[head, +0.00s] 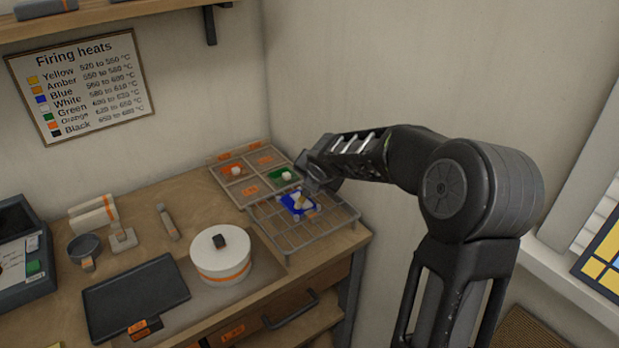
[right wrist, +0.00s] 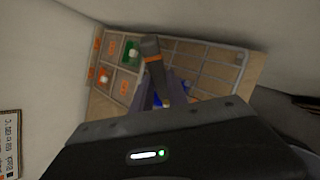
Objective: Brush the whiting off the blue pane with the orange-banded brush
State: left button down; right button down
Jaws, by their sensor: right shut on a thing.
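The blue pane (head: 298,203) lies on the wire rack (head: 335,219) at the right end of the bench, with a pale patch on it. My right gripper (head: 314,184) is over the rack, close above the pane. It is shut on the orange-banded brush (right wrist: 152,62), whose dark handle and orange band show in the right wrist view. The brush's pale tip is low over the pane; I cannot tell whether it touches. In the right wrist view the blue pane (right wrist: 187,98) is mostly hidden by the gripper. My left gripper is not in view.
The wall rises close behind the rack.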

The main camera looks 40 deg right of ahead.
jog(key=shift+s, duration=0.35)
jog(key=shift+w, duration=0.15)
jog(key=shift+w+r+p, duration=0.1)
jog(key=shift+w+p, duration=0.55)
jog(key=shift+w, duration=0.9)
jog(key=shift+w+p, duration=0.65)
jog(key=shift+w, duration=0.85)
jog(key=shift+f, duration=0.2)
